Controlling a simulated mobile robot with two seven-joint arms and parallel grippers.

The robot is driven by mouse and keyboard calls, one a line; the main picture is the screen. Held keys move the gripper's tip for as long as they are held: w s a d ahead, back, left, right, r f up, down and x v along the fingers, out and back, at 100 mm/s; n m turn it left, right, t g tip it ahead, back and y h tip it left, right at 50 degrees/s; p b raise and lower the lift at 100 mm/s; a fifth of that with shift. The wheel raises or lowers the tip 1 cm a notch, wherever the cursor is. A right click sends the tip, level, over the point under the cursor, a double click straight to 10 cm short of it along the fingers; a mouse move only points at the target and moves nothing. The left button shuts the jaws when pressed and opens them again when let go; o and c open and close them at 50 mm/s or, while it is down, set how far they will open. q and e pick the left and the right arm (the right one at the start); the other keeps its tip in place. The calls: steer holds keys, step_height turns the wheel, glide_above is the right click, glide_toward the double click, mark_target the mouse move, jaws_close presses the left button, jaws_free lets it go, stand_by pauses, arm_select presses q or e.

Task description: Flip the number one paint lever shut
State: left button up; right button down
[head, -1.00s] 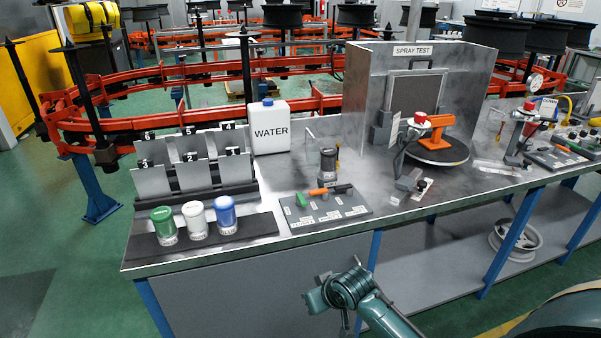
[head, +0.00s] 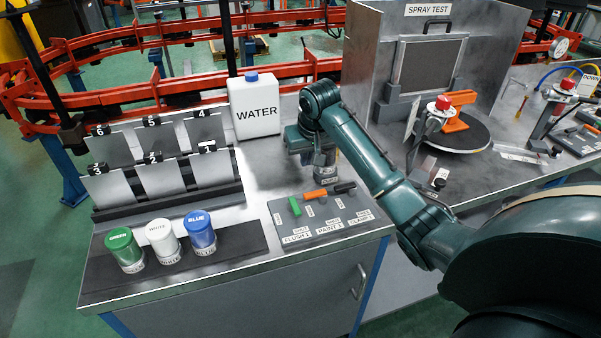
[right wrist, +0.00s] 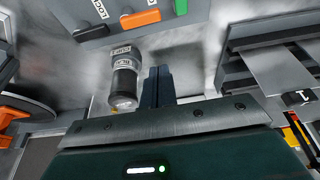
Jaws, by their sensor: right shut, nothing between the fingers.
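The lever panel (head: 350,222) lies near the front edge of the bench. Its orange lever (head: 315,194), above the PAINT 1 label (head: 328,227), lies sideways. The green lever (head: 295,206) to its left points toward the front. The black lever (head: 345,187) to its right lies sideways. My right gripper (right wrist: 157,75) is shut and empty, behind the panel, beside a dark cylinder (right wrist: 123,85) and apart from the orange lever, which shows at the top of the right wrist view (right wrist: 141,18). In the head view its fingertips are hard to make out. My left gripper is not in view.
The dark cylinder stands behind the panel. The WATER jug (head: 255,108) is behind my right gripper. Green (head: 124,250), white (head: 164,241) and blue (head: 200,233) paint cups stand at left, below a rack of grey plates (head: 160,182). The spray booth (head: 362,60) is at right.

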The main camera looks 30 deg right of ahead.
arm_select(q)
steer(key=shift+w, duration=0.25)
arm_select(e)
steer(key=shift+w+d+r, duration=0.15)
steer(key=shift+w+r, duration=0.1)
steer(key=shift+r, duration=0.15)
steer(key=shift+s, duration=0.1)
steer(key=x, duration=0.9)
steer(key=shift+f, duration=0.55)
steer(key=s+p, duration=0.1)
steer(key=s, duration=0.1)
steer(key=shift+s+a+r+p, duration=0.15)
steer(key=shift+s+a+p, duration=0.15)
steer(key=shift+p, duration=0.1)
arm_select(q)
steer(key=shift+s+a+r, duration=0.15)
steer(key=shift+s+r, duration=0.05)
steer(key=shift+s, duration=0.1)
arm_select(e)
steer(key=shift+s+a, duration=0.1)
steer(key=shift+s, duration=0.35)
